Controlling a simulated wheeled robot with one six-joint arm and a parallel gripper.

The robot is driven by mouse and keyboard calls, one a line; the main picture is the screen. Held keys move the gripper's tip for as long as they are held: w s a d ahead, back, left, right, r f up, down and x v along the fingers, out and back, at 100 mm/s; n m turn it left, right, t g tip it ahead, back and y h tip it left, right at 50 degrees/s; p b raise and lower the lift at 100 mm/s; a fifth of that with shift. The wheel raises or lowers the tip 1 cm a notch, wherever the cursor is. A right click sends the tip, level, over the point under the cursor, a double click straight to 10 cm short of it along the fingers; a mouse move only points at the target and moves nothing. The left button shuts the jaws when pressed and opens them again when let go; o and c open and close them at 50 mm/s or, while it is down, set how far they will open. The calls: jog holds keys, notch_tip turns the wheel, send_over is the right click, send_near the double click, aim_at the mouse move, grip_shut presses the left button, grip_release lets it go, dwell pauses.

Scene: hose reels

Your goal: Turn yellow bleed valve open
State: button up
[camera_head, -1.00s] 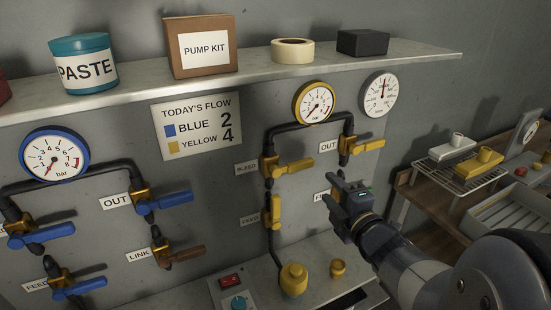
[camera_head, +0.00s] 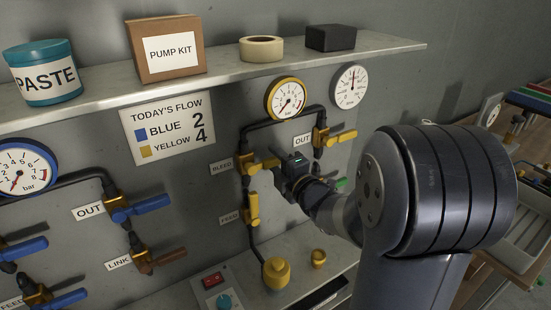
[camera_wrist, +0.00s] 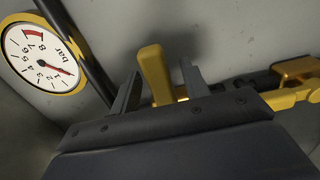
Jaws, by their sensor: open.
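The yellow bleed valve (camera_head: 247,165) sits on the dark pipe beside the BLEED label (camera_head: 221,165). Its yellow handle points right, across the pipe, in the head view. My gripper (camera_head: 280,166) is at the end of this handle. In the wrist view the yellow handle (camera_wrist: 154,72) stands between the two open fingers of my gripper (camera_wrist: 160,88), with a gap visible on each side. The handle's base is hidden behind the gripper body in the wrist view.
The yellow feed valve (camera_head: 252,208) is just below, and the yellow out valve (camera_head: 321,137) is up to the right. The yellow-rimmed gauge (camera_head: 286,99) hangs above, under the shelf (camera_head: 221,76). Blue valves are at the left.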

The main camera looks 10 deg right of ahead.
jog(key=shift+w+a, duration=0.1)
jog(key=shift+w, duration=0.1)
jog(key=shift+c, duration=0.5)
grip_shut()
